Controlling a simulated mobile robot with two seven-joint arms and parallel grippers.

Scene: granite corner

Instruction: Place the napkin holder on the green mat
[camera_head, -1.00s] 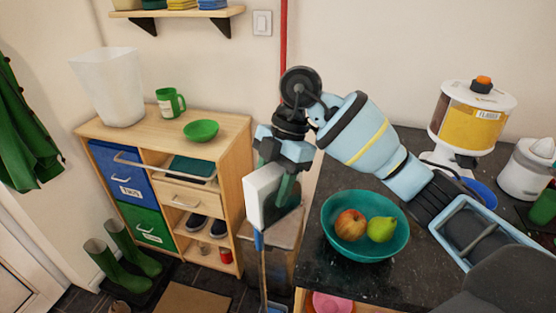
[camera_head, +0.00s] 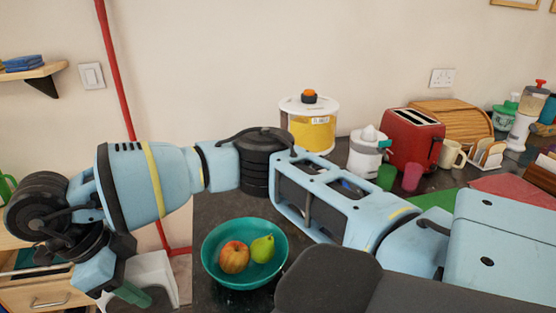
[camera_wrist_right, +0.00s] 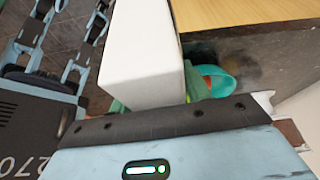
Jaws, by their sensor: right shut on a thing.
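My right gripper (camera_head: 130,292) is at the lower left of the head view, out past the left end of the dark counter. It is shut on a white, block-like thing, which I take for the napkin holder (camera_head: 160,271). In the right wrist view, the napkin holder's (camera_wrist_right: 142,62) plain white faces show, with green fingers (camera_wrist_right: 155,98) beside it; its far side is hidden. The green mat (camera_head: 432,198) lies on the counter at the right, partly covered by my arm. My left gripper is out of view.
A teal bowl (camera_head: 211,262) with fruit stands on the near left of the counter. A red toaster (camera_head: 412,140), a white juicer (camera_head: 366,158), green and pink cups, a cream mug (camera_head: 450,154) and a small rack (camera_head: 487,154) stand near the mat. A red mat (camera_head: 508,187) lies right of it.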

